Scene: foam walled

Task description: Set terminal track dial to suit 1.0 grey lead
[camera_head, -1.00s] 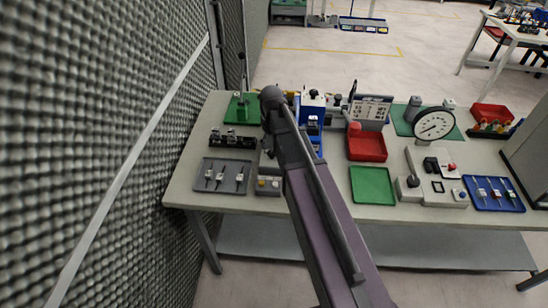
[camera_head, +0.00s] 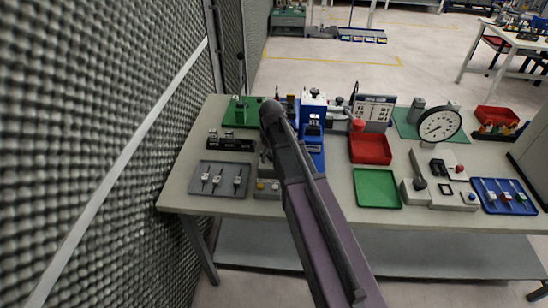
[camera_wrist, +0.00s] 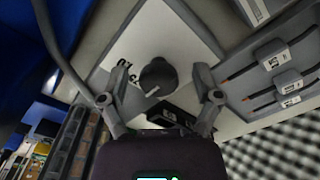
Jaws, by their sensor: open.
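In the wrist view a dark round dial knob (camera_wrist: 158,75) stands on a pale panel (camera_wrist: 165,38). A light pointer mark on the knob faces lower left, towards black printed markings on the panel that I cannot read surely. My gripper (camera_wrist: 160,73) is open, with one finger on each side of the knob and visible gaps; I cannot tell its height above the panel. A grey tray (camera_wrist: 238,95) at the right of the wrist view holds several labelled leads (camera_wrist: 283,78). In the head view the tray (camera_head: 198,191) lies at the table's left end; my arm hides the dial.
A blue-and-white press-like device (camera_head: 313,110) stands right of my arm. A textured foam wall (camera_head: 90,140) rises left of the table.

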